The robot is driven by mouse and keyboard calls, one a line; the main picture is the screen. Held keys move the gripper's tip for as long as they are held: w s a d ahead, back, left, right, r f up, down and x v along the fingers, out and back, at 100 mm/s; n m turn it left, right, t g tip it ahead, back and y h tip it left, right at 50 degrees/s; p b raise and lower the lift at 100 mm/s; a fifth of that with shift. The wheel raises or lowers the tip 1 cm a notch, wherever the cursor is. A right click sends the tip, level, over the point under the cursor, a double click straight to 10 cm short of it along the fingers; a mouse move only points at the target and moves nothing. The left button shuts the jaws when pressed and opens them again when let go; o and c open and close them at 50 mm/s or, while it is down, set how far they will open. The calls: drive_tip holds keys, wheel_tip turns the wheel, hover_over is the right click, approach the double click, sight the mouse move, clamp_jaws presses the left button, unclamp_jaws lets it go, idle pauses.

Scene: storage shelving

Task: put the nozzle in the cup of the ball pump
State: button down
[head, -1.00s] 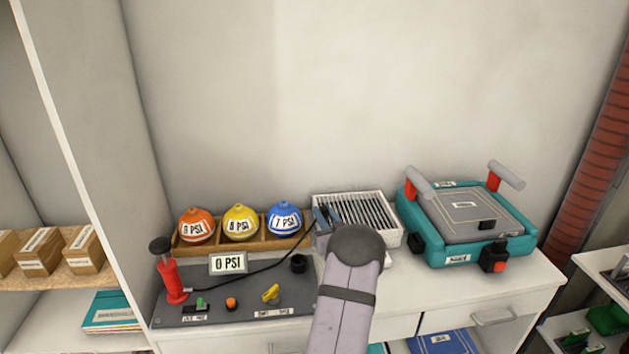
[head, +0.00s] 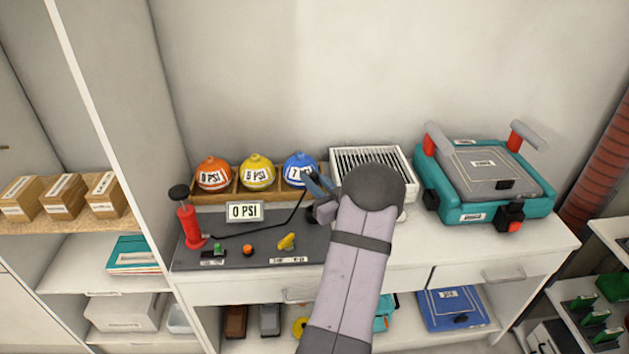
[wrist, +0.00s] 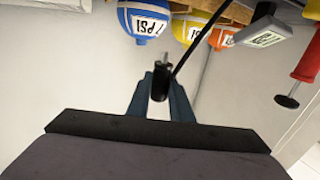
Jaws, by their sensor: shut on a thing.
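The ball pump stands at the left of a dark grey board (head: 255,254); its body is a red cylinder (head: 188,226) with a black knob on top. A thin black hose runs from it to the nozzle. My gripper (head: 314,184) is shut on the nozzle (wrist: 160,80), a black grip with a thin metal tip, held above the board in front of the blue ball (head: 299,167). In the wrist view the nozzle sits between my two blue fingers (wrist: 160,98). The cup is not visible now; my gripper seems to cover its place.
Orange (head: 213,173) and yellow (head: 257,172) balls sit in a wooden rack (head: 234,194) behind a "0 PSI" display (head: 245,211). A yellow lever (head: 287,241) and orange button (head: 247,250) are on the board. A white slatted box (head: 372,158) and teal device (head: 480,180) stand right.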

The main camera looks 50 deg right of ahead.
drive_tip(key=shift+f, duration=0.1)
drive_tip(key=shift+f+b, duration=2.35)
drive_tip(key=shift+f, duration=0.4)
drive_tip(key=shift+f+b, duration=0.3)
drive_tip(key=shift+f, duration=0.1)
